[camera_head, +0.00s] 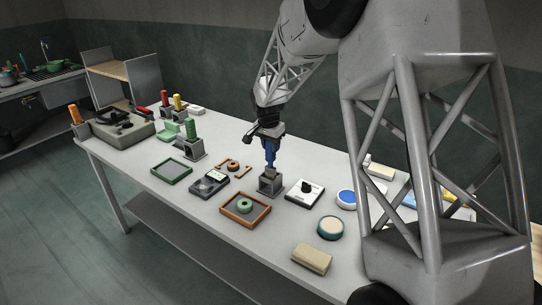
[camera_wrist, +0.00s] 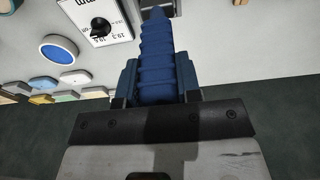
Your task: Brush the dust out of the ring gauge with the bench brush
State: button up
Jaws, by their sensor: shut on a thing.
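My gripper (camera_head: 270,143) is shut on a blue ribbed handle (camera_head: 270,157), which I take to be the bench brush's. It points down over a small grey holder (camera_head: 269,187) at mid-table, its lower end at or in the holder's top; I cannot tell which. In the wrist view the handle (camera_wrist: 156,45) stands between the two fingers (camera_wrist: 157,88); the bristles are hidden. A green ring (camera_head: 244,204), likely the ring gauge, lies in a brown-rimmed tray (camera_head: 232,219) left of and nearer than the holder. Dust is too small to make out.
A white dial box (camera_head: 312,187) stands close right of the holder. A dark meter (camera_head: 209,183) and a green-rimmed tray (camera_head: 164,177) lie left. A round teal-sided pad (camera_head: 330,228) and a beige block (camera_head: 312,259) are at the front right. Colored handles in holders (camera_head: 193,147) stand farther back.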

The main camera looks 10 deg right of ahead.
aim_at(271, 156)
jog(key=shift+f, duration=2.35)
jog(key=o, duration=0.9)
jog(key=shift+s+a+r, duration=0.15)
jog(key=shift+r, duration=1.1)
jog(key=shift+s+a+r, duration=0.1)
jog(key=shift+a+r, duration=0.05)
jog(key=shift+r, duration=1.15)
jog(key=shift+s+a+r, duration=0.15)
jog(key=shift+r, duration=1.1)
